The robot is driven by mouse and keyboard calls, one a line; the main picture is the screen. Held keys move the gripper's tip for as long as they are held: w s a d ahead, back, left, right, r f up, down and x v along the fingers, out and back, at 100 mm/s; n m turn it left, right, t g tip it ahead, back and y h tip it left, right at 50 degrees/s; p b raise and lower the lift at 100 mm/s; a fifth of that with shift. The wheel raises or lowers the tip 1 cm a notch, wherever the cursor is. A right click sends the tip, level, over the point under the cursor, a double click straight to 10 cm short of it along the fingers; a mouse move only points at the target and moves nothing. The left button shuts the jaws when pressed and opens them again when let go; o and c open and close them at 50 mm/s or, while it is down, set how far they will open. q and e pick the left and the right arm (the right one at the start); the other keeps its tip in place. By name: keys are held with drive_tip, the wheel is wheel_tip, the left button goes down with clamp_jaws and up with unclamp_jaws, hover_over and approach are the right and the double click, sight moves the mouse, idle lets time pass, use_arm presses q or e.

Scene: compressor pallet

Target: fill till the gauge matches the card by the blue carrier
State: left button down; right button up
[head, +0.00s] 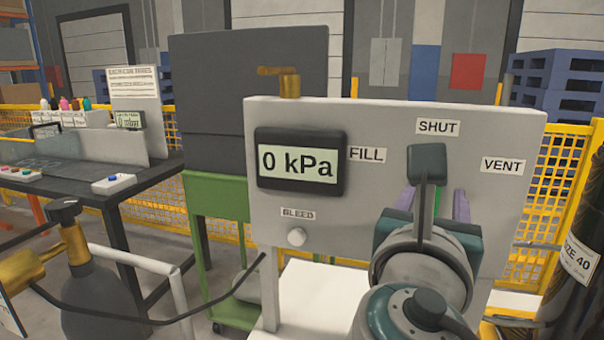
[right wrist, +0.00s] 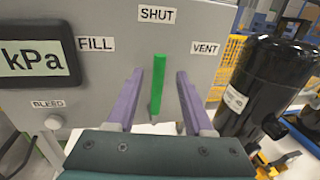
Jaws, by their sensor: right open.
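A grey panel (head: 400,130) carries a gauge (head: 298,163) reading 0 kPa, with FILL, SHUT and VENT labels. A green lever (right wrist: 158,85) stands upright, pointing at SHUT; in the head view only a sliver of it (head: 437,203) shows behind my arm. My right gripper (right wrist: 158,76) is open, its purple fingers on either side of the lever with gaps. A BLEED knob (head: 297,237) sits at the panel's lower left. I cannot make out the blue carrier or its card. My left gripper is not in view.
A dark bench (head: 150,172) at left holds small bottles, a small display (head: 130,119) and a blue-button box (head: 113,184). A cylinder with brass valve (head: 75,240) and a black hose (head: 150,318) are at front left. A black cylinder (right wrist: 270,85) stands right of the panel.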

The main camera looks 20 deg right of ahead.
drive_tip(key=x, duration=0.4)
drive_tip(key=shift+w+d, duration=0.25)
drive_tip(key=shift+w, duration=0.1)
drive_tip(key=shift+c, duration=0.4)
clamp_jaws()
idle(0.7)
